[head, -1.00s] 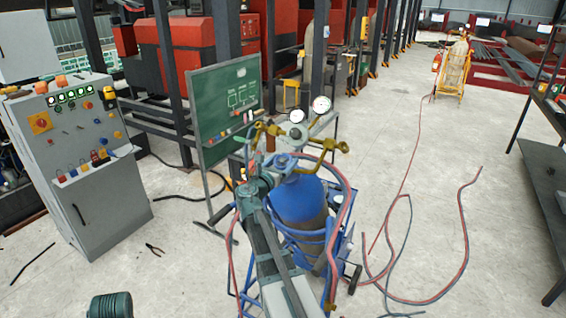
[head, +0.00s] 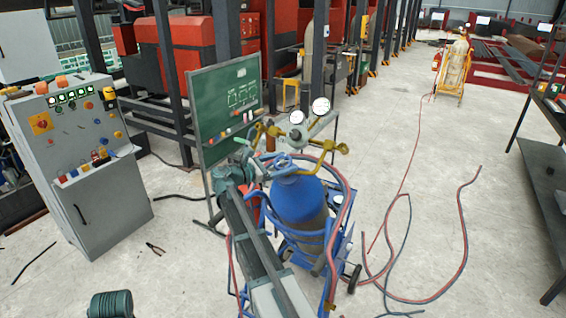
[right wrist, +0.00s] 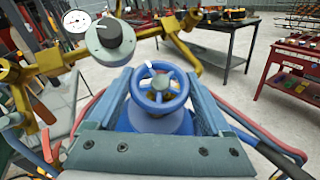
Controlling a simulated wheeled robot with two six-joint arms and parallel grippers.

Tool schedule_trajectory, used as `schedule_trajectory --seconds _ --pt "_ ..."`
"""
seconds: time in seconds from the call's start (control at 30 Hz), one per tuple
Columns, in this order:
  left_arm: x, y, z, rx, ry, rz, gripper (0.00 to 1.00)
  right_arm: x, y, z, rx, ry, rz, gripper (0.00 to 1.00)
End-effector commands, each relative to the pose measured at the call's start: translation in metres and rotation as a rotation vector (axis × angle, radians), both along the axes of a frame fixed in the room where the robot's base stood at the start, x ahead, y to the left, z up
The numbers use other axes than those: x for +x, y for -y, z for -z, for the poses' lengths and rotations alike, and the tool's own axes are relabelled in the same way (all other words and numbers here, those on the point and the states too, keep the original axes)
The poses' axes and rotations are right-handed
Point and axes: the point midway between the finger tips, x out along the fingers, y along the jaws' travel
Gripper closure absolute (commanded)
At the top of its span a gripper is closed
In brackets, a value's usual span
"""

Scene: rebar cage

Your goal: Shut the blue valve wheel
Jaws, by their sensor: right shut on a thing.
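The blue valve wheel (head: 284,162) sits on top of the blue gas cylinder (head: 300,202) in the head view. It shows large in the right wrist view (right wrist: 160,88), with spokes, a grey hub and a small white mark on its far rim. My right gripper (head: 270,166) reaches it from the left side in the head view. In the right wrist view the two fingers of my right gripper (right wrist: 160,82) stand on either side of the wheel and are shut on it. My left gripper is not in view.
Brass fittings (right wrist: 185,42) and a gauge (head: 321,106) stand close to the wheel. Red and blue hoses (head: 350,190) hang around the cylinder and trail over the floor. A green board (head: 222,100) stands behind, a grey control cabinet (head: 80,150) at left. Open floor lies right.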

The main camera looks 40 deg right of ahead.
Motion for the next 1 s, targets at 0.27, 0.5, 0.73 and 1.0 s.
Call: schedule_trajectory --seconds 0.27,0.5,0.73,1.0 --pt "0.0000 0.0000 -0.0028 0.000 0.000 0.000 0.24 0.0008 0.0002 -0.0005 0.008 0.026 0.051 0.72" --pt "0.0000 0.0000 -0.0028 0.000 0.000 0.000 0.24 0.0000 0.0001 -0.0001 0.010 0.029 0.058 0.72" --pt "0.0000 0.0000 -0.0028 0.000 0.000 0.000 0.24 0.0000 0.0001 0.0000 0.010 0.029 0.058 0.08" --pt "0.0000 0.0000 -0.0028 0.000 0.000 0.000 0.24 0.0000 -0.0002 0.0001 0.010 0.028 0.056 0.00"
